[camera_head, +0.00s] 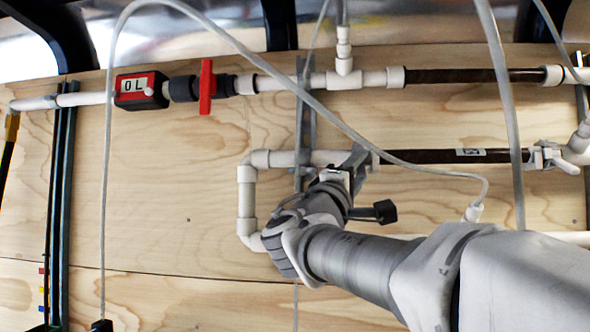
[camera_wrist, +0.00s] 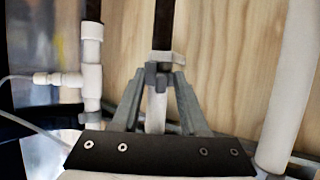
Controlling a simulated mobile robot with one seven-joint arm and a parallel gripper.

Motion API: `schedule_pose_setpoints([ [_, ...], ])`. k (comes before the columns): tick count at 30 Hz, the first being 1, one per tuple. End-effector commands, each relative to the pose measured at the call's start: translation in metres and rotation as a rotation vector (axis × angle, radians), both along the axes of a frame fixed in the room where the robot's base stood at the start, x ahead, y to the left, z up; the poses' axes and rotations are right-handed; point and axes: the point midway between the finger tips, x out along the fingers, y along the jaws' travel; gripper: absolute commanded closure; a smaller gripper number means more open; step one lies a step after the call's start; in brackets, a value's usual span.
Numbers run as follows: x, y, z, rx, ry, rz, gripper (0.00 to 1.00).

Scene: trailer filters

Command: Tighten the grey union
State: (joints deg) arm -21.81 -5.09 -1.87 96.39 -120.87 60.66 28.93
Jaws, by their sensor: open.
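My gripper (camera_head: 359,160) is at the left end of the lower dark filter tube (camera_head: 430,156) in the head view. In the wrist view my gripper (camera_wrist: 162,78) is open, with one finger on each side of the pipe. The small grey union (camera_wrist: 151,78) sits between the fingertips, where the dark tube (camera_wrist: 163,25) meets the white pipe (camera_wrist: 156,112). I cannot tell whether either finger touches it. In the head view my gripper mostly hides this joint.
An upper white pipe line carries a red-handled valve (camera_head: 206,87), a red and black meter (camera_head: 141,90) and another dark tube (camera_head: 465,76). Loose clear hoses (camera_head: 262,68) hang across the front. A wooden panel (camera_head: 150,190) lies behind.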

Motion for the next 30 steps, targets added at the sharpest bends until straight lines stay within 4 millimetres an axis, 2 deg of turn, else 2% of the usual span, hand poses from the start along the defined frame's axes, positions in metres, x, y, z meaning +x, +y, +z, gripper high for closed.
schedule_pose_setpoints([
  [1,-0.0001,-0.0001,0.0000,0.000,0.000,0.000,0.58],
  [8,0.0000,-0.0001,0.0001,0.000,0.000,0.000,0.99],
  [30,-0.0001,-0.0002,0.0004,0.000,-0.001,-0.001,1.00],
])
